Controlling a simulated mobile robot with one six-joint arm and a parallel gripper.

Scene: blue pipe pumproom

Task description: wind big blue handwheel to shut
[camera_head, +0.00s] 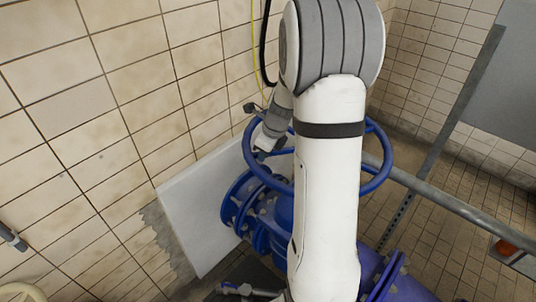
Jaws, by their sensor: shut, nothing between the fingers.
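The big blue handwheel (376,180) sits on top of a blue valve with bolted flanges (240,200). My white arm crosses in front of it and hides much of its middle and near rim. My gripper (264,146) is at the left part of the wheel, pointing down by the rim. It is shut with nothing between its fingers. I cannot tell whether it touches the rim or a spoke.
A tiled wall (120,110) stands close on the left, with a white panel (195,215) behind the valve. A grey metal rail (450,203) runs to the right of the wheel. A cream wheel (20,292) shows at the lower left. Tiled floor lies at the right.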

